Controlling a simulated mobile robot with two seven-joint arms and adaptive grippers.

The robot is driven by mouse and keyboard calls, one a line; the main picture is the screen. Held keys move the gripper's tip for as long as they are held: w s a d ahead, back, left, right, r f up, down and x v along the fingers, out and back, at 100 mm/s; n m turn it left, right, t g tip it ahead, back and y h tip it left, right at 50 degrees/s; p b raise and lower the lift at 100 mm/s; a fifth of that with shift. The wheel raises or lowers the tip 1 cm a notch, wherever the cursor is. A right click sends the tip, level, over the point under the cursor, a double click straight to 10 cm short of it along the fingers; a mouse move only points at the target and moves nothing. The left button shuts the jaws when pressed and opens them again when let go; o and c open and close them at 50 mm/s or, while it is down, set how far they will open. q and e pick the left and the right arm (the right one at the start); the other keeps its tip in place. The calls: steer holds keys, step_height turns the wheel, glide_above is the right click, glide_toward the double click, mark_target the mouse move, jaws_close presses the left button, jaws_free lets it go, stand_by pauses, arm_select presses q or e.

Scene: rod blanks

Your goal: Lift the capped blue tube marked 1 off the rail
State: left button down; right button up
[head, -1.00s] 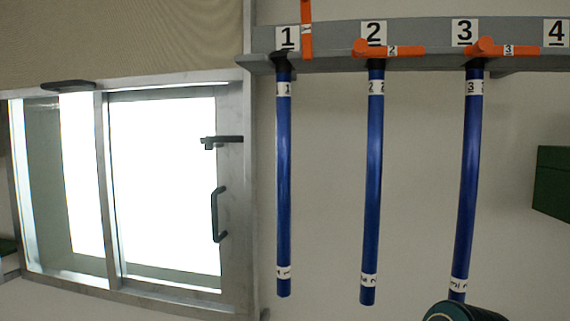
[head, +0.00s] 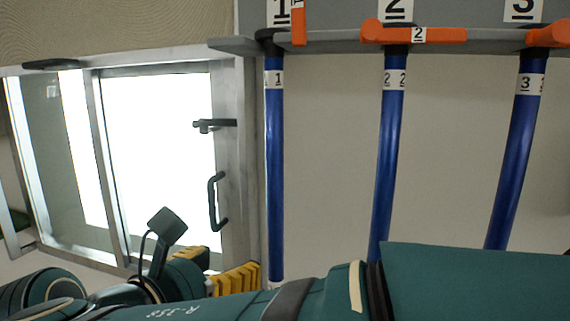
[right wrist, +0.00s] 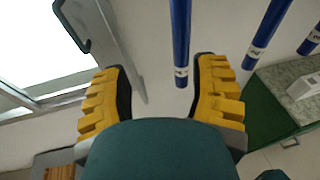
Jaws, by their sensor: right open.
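The blue tube marked 1 (head: 275,170) hangs upright from the grey rail (head: 330,42), with a black cap at its top under the number 1 plate (head: 278,12). An orange latch (head: 298,22) by that plate stands upright. My right gripper (head: 222,270) is low, left of the tube's lower end in the head view, open and empty. In the right wrist view, its yellow fingers are spread wide, and the lower end of the leftmost tube, apparently tube 1 (right wrist: 181,45), appears between them, closer to the right finger. Contact is not visible. My left gripper is out of view.
Tube 2 (head: 390,150) and tube 3 (head: 517,150) hang to the right, with orange latches lying across at their tops. A bright framed window with a handle (head: 217,200) is at left. A green box (right wrist: 265,112) stands right of the gripper in the right wrist view.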

steer(key=t+h, duration=0.2)
glide_toward(270, 183)
steer(key=shift+m, duration=0.3)
steer(key=x, duration=0.7)
steer(key=shift+w+d+f+p, duration=0.25)
steer(key=shift+f+p, duration=0.05)
steer(key=shift+r+x, duration=0.15)
steer(key=shift+x, duration=1.2)
steer(key=shift+r+x, duration=0.1)
steer(key=shift+x, duration=1.25)
steer(key=shift+a, duration=0.1)
